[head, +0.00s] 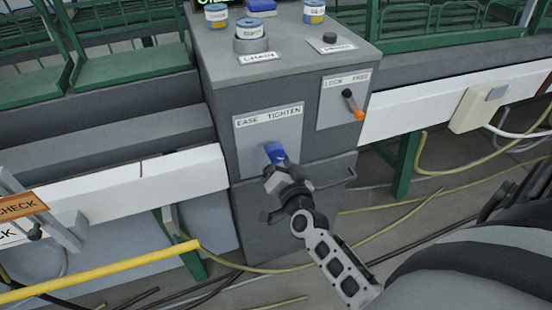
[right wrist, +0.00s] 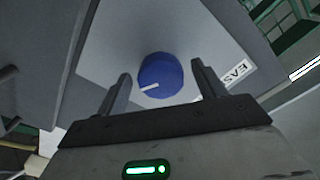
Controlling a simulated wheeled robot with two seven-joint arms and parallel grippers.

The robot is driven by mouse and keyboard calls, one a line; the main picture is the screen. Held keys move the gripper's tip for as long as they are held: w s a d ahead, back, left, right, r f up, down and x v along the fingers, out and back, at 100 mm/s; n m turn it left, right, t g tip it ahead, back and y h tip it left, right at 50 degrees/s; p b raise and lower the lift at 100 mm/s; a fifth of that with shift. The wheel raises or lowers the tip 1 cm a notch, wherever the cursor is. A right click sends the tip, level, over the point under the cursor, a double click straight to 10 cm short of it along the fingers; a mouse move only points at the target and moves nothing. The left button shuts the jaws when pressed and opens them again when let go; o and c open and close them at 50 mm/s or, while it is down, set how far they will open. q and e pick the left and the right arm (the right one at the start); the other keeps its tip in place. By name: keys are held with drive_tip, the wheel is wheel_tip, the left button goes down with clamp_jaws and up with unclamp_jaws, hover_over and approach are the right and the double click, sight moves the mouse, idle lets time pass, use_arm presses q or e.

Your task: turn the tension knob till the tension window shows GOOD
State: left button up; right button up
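The blue tension knob (head: 274,152) sits on a pale plate labelled EASE TIGHTEN (head: 269,122) on the front of the grey press cabinet. It also shows in the right wrist view (right wrist: 161,74), with a white pointer line toward its lower left. My right gripper (head: 273,168) is in front of the knob, and its fingers (right wrist: 162,72) stand open on either side of it. A gap shows between each finger and the knob. My left gripper is not in view. No window reading GOOD is visible; a dark display with green text (head: 213,2) is cut off at the top edge.
A LOCK FREE plate (head: 345,83) with an orange-tipped lever (head: 355,108) is right of the knob plate. Labelled tins (head: 250,27) stand on the cabinet top. A yellow bar (head: 100,272) and CHECK signs (head: 22,206) are at the lower left. Cables lie on the floor.

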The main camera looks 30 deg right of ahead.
drive_tip(key=v, duration=1.6)
drive_tip(key=shift+d, duration=0.1)
use_arm(q)
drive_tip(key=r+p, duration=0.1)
drive_tip(key=p, duration=0.2)
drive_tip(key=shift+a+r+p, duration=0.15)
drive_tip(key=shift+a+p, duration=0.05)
drive_tip(key=shift+p, duration=0.1)
use_arm(e)
drive_tip(key=s+a+f+n+g+y, duration=0.1)
drive_tip(key=a+n+g+y, duration=0.5)
drive_tip(key=a+n, duration=0.6)
drive_tip(key=shift+s+f+n+g+y, duration=0.2)
drive_tip(key=shift+s+n+g+y, duration=0.25)
drive_tip(key=shift+s+y, duration=0.35)
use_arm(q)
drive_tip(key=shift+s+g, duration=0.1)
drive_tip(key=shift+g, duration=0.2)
use_arm(e)
drive_tip(key=shift+w, duration=0.15)
